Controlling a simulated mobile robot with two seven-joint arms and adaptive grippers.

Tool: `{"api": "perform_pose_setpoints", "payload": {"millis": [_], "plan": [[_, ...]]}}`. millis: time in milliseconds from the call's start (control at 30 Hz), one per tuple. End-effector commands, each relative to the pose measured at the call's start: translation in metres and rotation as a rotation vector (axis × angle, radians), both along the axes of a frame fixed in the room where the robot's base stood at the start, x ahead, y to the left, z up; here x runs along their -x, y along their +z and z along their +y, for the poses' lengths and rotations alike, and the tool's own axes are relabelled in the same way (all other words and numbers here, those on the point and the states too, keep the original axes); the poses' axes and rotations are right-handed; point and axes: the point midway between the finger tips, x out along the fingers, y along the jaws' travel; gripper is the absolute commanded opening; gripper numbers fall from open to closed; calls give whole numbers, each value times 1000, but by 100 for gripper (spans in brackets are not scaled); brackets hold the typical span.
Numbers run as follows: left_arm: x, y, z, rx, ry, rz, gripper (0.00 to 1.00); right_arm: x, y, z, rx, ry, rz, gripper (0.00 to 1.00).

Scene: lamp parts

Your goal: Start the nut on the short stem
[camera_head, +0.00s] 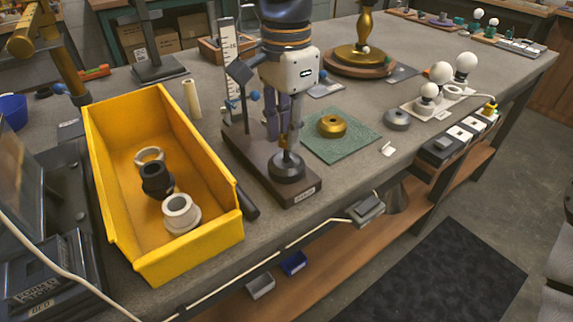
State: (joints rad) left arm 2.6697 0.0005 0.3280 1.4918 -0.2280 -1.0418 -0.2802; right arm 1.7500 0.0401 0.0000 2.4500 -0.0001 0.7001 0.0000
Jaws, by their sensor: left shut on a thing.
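My left gripper (284,134) comes down from the top middle, its fingers pointing down over a dark wooden block (304,192). It is shut on a small brass-coloured piece, which I take to be the nut (284,141); the fingers partly hide it. Directly below is a black round holder (288,168) on the block. The short stem seems to stand upright in this holder, just under the fingertips. The nut and stem overlap in this view, so I cannot tell whether the nut touches or sits on the thread. My right gripper is not in view.
A yellow bin (107,200) with ring-shaped parts stands left. An upright ruler (226,60) rises behind the block. A green mat (352,150) with a brass disc (332,126) lies right, near a grey disc (397,119) and white bulbs (441,73). Bare table shows around the mat.

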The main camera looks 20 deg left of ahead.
Motion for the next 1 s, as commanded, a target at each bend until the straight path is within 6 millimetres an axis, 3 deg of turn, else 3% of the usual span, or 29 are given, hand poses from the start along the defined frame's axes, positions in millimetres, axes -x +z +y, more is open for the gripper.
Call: {"api": "perform_pose_setpoints", "payload": {"millis": [233, 700, 1000], "plan": [[0, -2, 0, -1, 0, 1, 1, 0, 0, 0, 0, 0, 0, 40], [0, -30, 0, -1, 0, 1, 1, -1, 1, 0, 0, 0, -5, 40], [0, -29, 0, 0, 0, 0, 1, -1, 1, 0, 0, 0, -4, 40]]}}
